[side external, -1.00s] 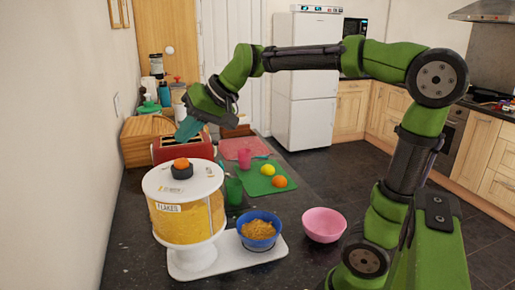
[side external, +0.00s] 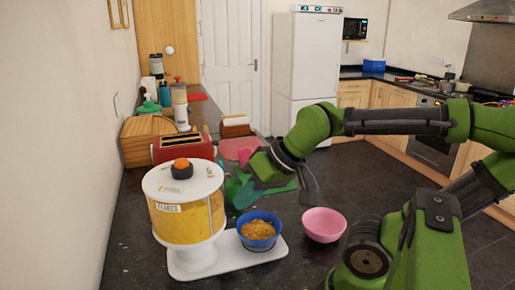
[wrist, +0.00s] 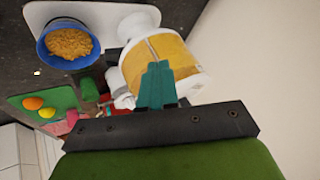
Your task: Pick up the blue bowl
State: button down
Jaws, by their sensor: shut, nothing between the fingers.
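The blue bowl (side external: 262,245) holds golden flakes and stands upright on the white base tray of the flakes dispenser. It also shows at the upper left of the wrist view (wrist: 68,64). My gripper (side external: 240,196) is above the counter behind the bowl in the side view, apart from it. In the wrist view its teal fingers (wrist: 156,72) are together and empty, overlapping the picture of the dispenser.
The flakes dispenser (side external: 188,222) stands left of the bowl, on the white tray (side external: 205,265). A pink bowl (side external: 323,226) is to the right. Behind are a red toaster (side external: 183,148) and a green mat, with an orange (wrist: 33,103) and a lemon (wrist: 47,113) on it.

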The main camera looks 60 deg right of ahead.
jog(key=c, duration=1.8)
grip_release()
jog(key=shift+c, duration=0.2)
jog(key=o, duration=0.8)
jog(key=shift+o, duration=0.2)
jog(key=shift+d, duration=0.1)
